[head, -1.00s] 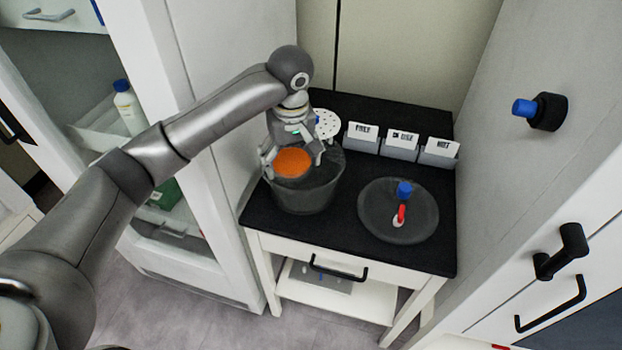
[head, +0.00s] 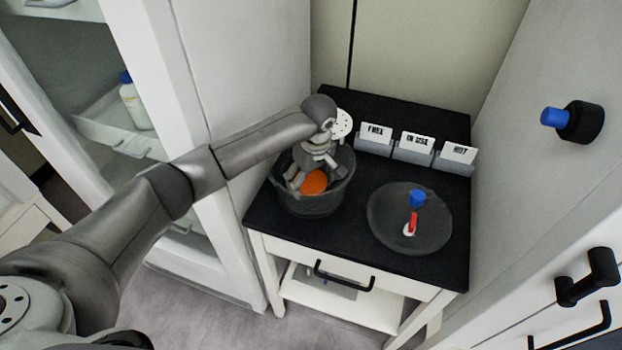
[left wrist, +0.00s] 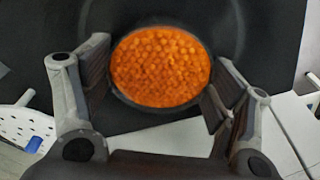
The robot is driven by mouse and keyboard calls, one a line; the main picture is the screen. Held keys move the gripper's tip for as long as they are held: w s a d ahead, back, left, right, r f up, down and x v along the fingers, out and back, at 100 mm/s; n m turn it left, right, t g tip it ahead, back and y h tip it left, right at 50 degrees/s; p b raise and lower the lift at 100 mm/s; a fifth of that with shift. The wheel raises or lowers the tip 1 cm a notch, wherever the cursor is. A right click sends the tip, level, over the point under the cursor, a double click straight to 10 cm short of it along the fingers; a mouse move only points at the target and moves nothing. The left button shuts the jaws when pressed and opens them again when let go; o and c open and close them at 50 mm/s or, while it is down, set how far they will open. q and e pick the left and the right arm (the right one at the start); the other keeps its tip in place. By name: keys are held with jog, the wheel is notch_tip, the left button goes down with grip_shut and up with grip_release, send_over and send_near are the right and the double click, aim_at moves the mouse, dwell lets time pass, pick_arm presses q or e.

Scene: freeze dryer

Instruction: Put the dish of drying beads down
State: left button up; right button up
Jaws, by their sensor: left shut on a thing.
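The dish of orange drying beads (head: 314,183) is inside the dark round vessel (head: 311,208), below its rim. My left gripper (head: 313,174) reaches down into the vessel with a finger on either side of the dish and is shut on it. In the left wrist view the round dish (left wrist: 160,66) lies between the fingers, full of orange beads. The dark vessel wall surrounds it. Whether the dish touches the vessel floor is hidden. My right gripper does not show.
The vessel's dark round lid (head: 384,228), with a blue knob (head: 417,198) and red lever, lies to the right on the black worktop (head: 350,250). Several labelled card holders (head: 413,149) line the back. A perforated white disc (head: 342,125) shows behind my wrist. Tall white cabinets flank the worktop.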

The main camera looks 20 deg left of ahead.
aim_at(314, 184)
pick_arm(q)
jog(key=shift+f, duration=0.35)
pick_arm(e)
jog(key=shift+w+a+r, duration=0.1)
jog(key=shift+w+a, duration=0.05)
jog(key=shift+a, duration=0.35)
pick_arm(q)
jog(key=o, duration=1)
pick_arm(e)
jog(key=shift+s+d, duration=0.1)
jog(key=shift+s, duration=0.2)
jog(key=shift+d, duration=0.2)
pick_arm(q)
jog(key=shift+r, duration=0.35)
notch_tip(314, 184, up, 12)
jog(key=d, duration=0.1)
jog(key=shift+s+f, duration=0.25)
jog(key=shift+s, duration=0.2)
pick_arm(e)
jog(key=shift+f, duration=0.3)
